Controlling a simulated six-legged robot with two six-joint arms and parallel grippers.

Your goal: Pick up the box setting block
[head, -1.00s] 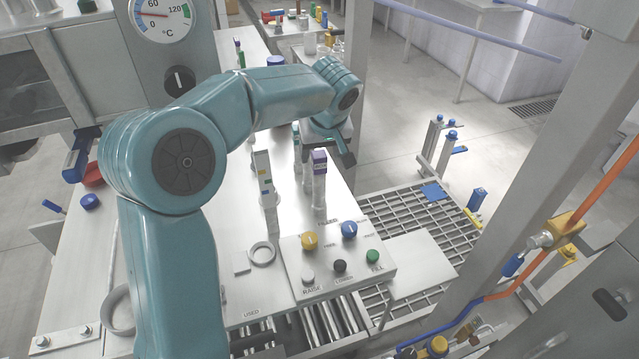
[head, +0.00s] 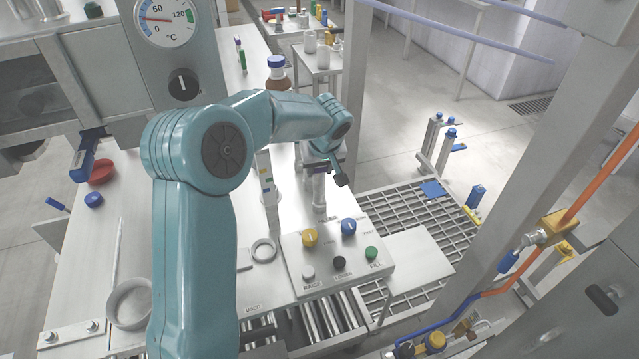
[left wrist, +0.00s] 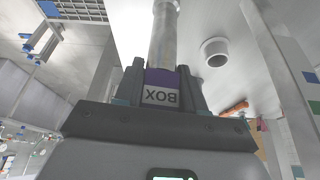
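The box setting block stands upright on the steel bench beyond the control panel. In the head view its grey stem (head: 319,190) shows below my left gripper (head: 324,168), which hides its top. In the left wrist view, its purple and white head (left wrist: 161,88), marked BOX, sits between the two dark fingers of my left gripper (left wrist: 163,85). The fingers lie close along both sides of the head. Whether they press on it or leave a small gap cannot be told. My right gripper is not in view.
A tall white post with coloured labels (head: 266,185) stands just left of the block. In front are a grey ring (head: 263,250) and the control panel (head: 330,262) with knobs and buttons. A brown bottle with a blue cap (head: 277,72) stands at the bench's far end.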

